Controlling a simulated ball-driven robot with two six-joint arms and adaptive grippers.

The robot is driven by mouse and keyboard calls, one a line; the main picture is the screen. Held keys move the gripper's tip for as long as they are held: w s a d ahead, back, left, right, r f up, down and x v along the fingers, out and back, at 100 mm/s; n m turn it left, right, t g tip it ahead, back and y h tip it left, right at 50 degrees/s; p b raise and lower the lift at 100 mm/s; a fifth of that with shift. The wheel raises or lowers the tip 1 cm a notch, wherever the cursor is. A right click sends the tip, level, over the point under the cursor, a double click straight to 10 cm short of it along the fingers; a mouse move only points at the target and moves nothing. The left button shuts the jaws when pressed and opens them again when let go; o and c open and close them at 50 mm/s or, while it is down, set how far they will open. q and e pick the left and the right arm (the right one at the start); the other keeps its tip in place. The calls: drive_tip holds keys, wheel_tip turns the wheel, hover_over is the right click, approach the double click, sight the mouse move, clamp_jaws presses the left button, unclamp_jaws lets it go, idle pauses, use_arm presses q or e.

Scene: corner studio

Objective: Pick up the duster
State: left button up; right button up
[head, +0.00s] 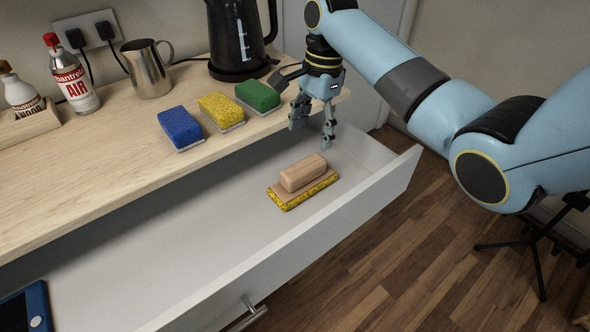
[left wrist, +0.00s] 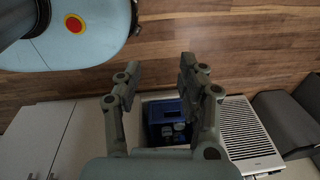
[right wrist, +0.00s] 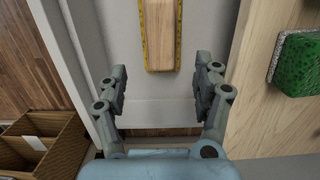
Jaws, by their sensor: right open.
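The duster (head: 303,175) lies in the open drawer, a light wooden block handle on a yellow-edged base. It also shows at the top of the right wrist view (right wrist: 163,35), partly cut off by the frame edge. My right gripper (head: 312,138) is open and empty, above the drawer just behind the duster, not touching it. In the right wrist view its two fingers (right wrist: 165,88) stand apart, with the duster ahead of the gap. My left gripper (left wrist: 157,85) shows in the left wrist view, open and empty, away from the drawer, over the floor side.
The drawer (head: 210,225) has raised walls around the duster; a blue object (head: 28,308) lies at its left end. Blue (head: 180,128), yellow (head: 221,110) and green (head: 257,96) sponges stand on the counter edge near my right gripper. A kettle (head: 238,40) stands behind.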

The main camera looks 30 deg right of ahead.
sight(304, 165)
drive_tip(key=f, duration=0.4)
drive_tip(key=shift+s+a+f+b, duration=0.2)
drive_tip(key=shift+a+f+b, duration=0.15)
drive_tip(key=shift+f+b, duration=0.05)
drive_tip(key=f, duration=0.2)
drive_tip(key=a+f+b, duration=0.1)
drive_tip(key=f, duration=0.2)
drive_tip(key=shift+w, duration=0.2)
drive_tip(key=shift+a, duration=0.1)
drive_tip(key=c, duration=0.5)
use_arm(q)
drive_tip(key=shift+s+f, duration=1)
drive_tip(key=shift+s, duration=0.05)
use_arm(e)
drive_tip(key=c, duration=0.8)
